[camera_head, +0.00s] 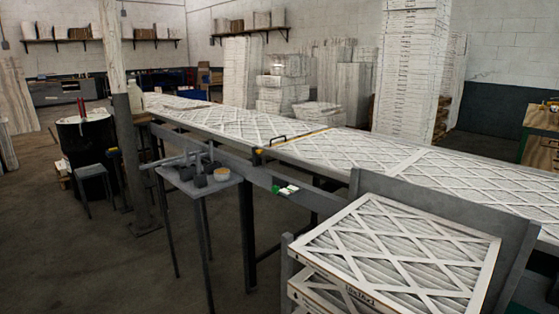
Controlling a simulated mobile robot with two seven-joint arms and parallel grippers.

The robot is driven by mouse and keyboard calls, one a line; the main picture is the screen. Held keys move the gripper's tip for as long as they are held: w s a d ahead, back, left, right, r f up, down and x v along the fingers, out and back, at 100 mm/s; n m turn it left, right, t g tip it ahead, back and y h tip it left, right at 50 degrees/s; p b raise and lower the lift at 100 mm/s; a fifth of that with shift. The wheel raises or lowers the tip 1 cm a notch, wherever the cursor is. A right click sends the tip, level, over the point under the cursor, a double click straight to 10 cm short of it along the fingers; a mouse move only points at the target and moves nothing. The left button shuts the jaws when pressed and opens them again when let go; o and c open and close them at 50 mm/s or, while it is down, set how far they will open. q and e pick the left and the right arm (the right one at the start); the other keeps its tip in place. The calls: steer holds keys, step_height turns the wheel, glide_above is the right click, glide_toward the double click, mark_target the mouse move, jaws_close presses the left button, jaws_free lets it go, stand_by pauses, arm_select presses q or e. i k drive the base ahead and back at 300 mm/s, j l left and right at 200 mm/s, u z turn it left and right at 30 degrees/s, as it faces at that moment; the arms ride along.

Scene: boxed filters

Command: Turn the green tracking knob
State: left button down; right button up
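A small green part (276,189), which may be the tracking knob, sits on the near side rail of the long conveyor (231,157), beside a small white piece (289,188). It is too small for me to tell its exact shape or how it is turned. Neither of my grippers shows in the head view, and nothing is seen touching the green part.
A small table (185,186) with dark blocks stands left of the green part. A stack of framed filters (396,243) stands at the front right. A post (131,165) and a black drum (88,139) are at left. Floor is clear at front left.

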mark_target(275, 190)
steer(key=k+z, duration=0.15)
steer(key=k, duration=0.45)
steer(key=k+l+z, duration=0.2)
steer(key=k, duration=0.45)
steer(key=z, duration=1.7)
steer(key=j+z, duration=0.5)
steer(key=j, duration=0.3)
steer(key=k+j, duration=0.1)
steer(key=j, duration=2.05)
steer(key=k+j, duration=0.15)
steer(key=j, duration=0.95)
